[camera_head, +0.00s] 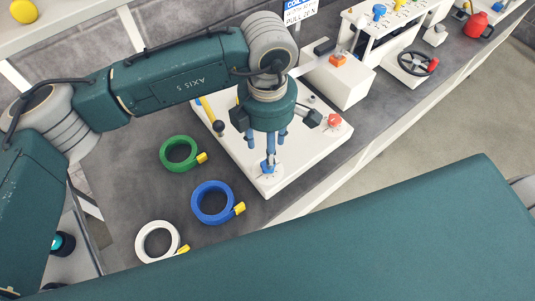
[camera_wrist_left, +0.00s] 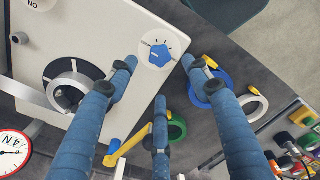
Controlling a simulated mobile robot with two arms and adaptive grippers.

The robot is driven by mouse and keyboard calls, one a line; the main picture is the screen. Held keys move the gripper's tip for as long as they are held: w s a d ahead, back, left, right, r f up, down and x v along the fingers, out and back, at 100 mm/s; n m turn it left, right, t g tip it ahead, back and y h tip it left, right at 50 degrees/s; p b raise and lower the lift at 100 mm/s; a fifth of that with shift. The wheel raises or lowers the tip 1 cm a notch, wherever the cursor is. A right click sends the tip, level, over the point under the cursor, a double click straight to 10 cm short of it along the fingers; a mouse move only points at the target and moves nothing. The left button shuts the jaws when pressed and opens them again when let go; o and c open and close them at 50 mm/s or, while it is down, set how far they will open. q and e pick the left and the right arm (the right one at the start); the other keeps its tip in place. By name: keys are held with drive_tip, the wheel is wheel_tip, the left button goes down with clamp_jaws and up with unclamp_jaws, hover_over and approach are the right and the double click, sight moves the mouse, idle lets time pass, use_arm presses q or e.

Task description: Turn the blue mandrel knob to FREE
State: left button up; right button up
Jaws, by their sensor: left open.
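The blue mandrel knob (camera_head: 268,167) stands on a white round dial at the near corner of a white machine plate (camera_head: 290,172). In the left wrist view the knob (camera_wrist_left: 160,55) is a blue star shape, with small dark marks around it too small to read. My left gripper (camera_head: 267,148) points down above the knob. Its blue fingers are spread open in the left wrist view (camera_wrist_left: 159,72), with the knob just beyond the gap between two tips; contact cannot be told. My right gripper is not in view.
Green (camera_head: 177,154), blue (camera_head: 211,203) and white (camera_head: 156,241) rolls with yellow tabs lie on the grey bench left of the plate. A yellow-armed lever (camera_wrist_left: 130,143), a reel (camera_wrist_left: 68,92) and a red knob (camera_head: 333,120) are on the plate. A handwheel (camera_head: 414,63) stands farther right.

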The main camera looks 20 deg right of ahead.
use_arm(q)
drive_tip(key=shift+r, duration=2.3)
